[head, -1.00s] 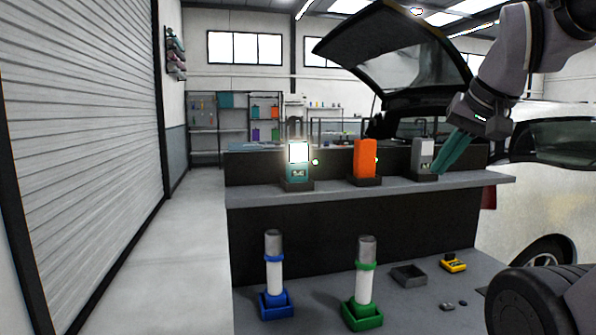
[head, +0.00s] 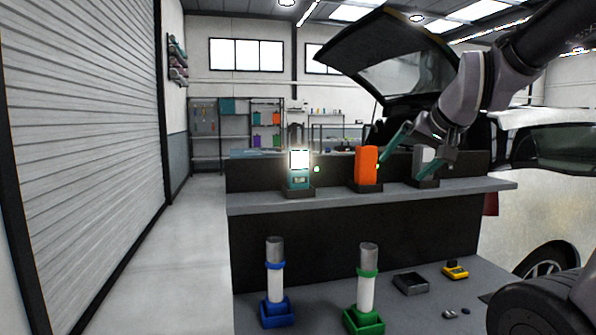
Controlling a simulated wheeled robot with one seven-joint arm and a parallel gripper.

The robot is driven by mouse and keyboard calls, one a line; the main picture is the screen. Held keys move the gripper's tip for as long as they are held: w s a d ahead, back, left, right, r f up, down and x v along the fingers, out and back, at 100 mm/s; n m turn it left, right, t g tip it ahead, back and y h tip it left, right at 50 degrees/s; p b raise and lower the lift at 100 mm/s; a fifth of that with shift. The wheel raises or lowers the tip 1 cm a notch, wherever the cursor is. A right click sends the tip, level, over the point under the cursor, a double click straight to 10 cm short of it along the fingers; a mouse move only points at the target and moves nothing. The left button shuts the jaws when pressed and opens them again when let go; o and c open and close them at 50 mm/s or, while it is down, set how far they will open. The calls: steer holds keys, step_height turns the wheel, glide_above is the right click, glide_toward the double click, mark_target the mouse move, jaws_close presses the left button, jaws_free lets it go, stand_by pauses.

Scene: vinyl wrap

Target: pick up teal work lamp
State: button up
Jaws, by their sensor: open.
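The teal work lamp (head: 299,180) stands upright in a dark holder on the left part of the grey shelf, its square white panel lit. My gripper (head: 402,158) has teal fingers spread wide apart. It is well to the right of the teal lamp, in front of the grey lamp (head: 421,163) and beside the orange lamp (head: 366,165). It holds nothing that I can see. It partly hides the grey lamp.
The orange lamp stands between my gripper and the teal lamp. On the lower bench are a blue holder (head: 277,313) and a green holder (head: 364,320) with upright rolls, a grey tray (head: 411,284) and a yellow tool (head: 455,271). The floor at left is clear.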

steer(key=w+a+f+t, duration=0.3)
steer(key=w+a, duration=0.3)
steer(key=w, duration=0.3)
steer(key=n+t+y, duration=0.2)
steer(key=n+t, duration=0.4)
steer(key=n, duration=0.1)
glide_toward(295, 164)
steer(key=w, duration=0.2)
steer(key=w+f, duration=0.1)
steer(key=w, duration=0.2)
steer(key=shift+d+f, duration=0.2)
steer(key=shift+f, duration=0.05)
steer(key=shift+t, duration=0.3)
steer(key=x, duration=1)
steer(key=shift+w+a+r, duration=0.1)
steer(key=shift+w+a, duration=0.15)
steer(key=shift+a, duration=0.1)
jaws_close()
